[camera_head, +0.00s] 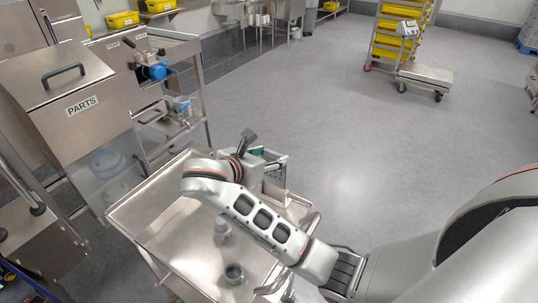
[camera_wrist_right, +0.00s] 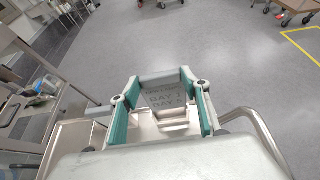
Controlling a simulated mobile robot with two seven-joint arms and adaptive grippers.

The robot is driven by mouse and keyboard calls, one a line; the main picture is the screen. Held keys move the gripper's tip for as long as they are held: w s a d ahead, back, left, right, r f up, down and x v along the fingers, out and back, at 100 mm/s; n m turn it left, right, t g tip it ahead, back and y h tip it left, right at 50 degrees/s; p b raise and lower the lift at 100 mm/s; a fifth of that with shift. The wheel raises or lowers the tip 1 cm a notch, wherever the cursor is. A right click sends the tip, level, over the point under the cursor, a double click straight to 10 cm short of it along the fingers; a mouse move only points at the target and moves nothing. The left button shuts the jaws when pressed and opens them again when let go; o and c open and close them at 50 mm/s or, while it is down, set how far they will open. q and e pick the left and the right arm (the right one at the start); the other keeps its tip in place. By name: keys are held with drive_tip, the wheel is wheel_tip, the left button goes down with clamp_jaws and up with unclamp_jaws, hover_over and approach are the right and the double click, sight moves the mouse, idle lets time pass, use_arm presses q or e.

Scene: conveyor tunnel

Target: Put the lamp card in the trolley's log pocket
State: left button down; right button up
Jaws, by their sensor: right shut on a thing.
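My right gripper (camera_head: 268,164) is over the far right corner of the steel trolley (camera_head: 135,210), its arm reaching in from the right. My left gripper is in neither view.
A steel PARTS cabinet (camera_head: 83,88) and a shelved bench (camera_head: 186,52) stand at left. A wheeled rack (camera_head: 398,40) is far off. The floor right of the trolley is clear.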

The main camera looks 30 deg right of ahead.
sight(273, 175)
drive_tip(key=shift+d+f, duration=0.1)
drive_tip(key=shift+f, duration=0.05)
idle(0.3)
drive_tip(key=shift+f, duration=3.9)
drive_tip(key=o, duration=1.7)
drive_tip(key=shift+c, duration=0.2)
drive_tip(key=shift+r, duration=5.05)
